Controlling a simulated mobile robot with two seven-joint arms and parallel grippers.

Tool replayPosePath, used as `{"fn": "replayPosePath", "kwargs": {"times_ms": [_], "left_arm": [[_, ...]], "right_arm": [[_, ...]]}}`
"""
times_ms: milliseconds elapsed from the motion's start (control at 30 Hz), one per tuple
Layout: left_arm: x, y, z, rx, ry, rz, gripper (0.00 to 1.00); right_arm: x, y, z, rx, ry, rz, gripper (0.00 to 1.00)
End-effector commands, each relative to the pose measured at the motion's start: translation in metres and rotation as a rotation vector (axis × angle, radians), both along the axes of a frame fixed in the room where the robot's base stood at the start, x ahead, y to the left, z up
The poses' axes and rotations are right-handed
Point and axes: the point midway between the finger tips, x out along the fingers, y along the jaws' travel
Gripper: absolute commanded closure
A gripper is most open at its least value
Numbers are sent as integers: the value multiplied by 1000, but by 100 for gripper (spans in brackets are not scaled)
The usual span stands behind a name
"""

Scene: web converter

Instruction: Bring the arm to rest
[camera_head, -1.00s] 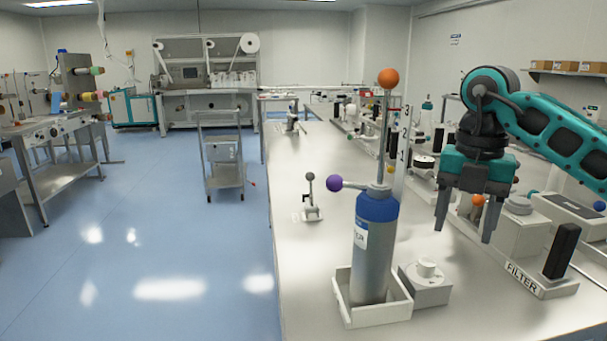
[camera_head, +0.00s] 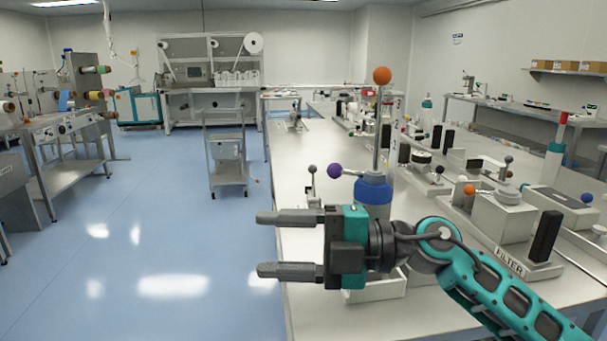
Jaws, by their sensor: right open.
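My right gripper (camera_head: 285,244) is in the lower middle of the head view, coming in from the lower right. Its two dark fingers point left and stand apart, with nothing between them. The fingertips reach past the table's left edge in the picture, over the blue floor. My right arm (camera_head: 500,295) is teal and bent. My left gripper is not in view.
An orange ball (camera_head: 382,76) tops the rod above the bottle. The floor at left is clear up to a cart (camera_head: 228,160).

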Motion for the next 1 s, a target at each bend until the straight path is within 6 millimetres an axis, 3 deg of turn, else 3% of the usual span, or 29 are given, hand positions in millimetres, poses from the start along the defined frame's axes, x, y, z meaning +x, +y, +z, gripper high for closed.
{"fn": "replayPosePath", "kwargs": {"times_ms": [67,200,367,500,633,800,1000], "left_arm": [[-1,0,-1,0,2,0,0],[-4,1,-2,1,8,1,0],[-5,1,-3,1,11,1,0],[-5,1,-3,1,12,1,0],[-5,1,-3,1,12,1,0],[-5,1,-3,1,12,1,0],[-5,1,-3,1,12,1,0]], "right_arm": [[0,0,16,203,59,-89,39],[16,-25,32,499,189,-316,39],[41,-78,12,724,401,-649,39],[49,-130,-41,805,634,-973,39],[33,-175,-110,775,883,-1272,39],[-26,-214,-203,593,1224,-1598,39],[-100,-230,-263,344,1505,-1786,39]]}}
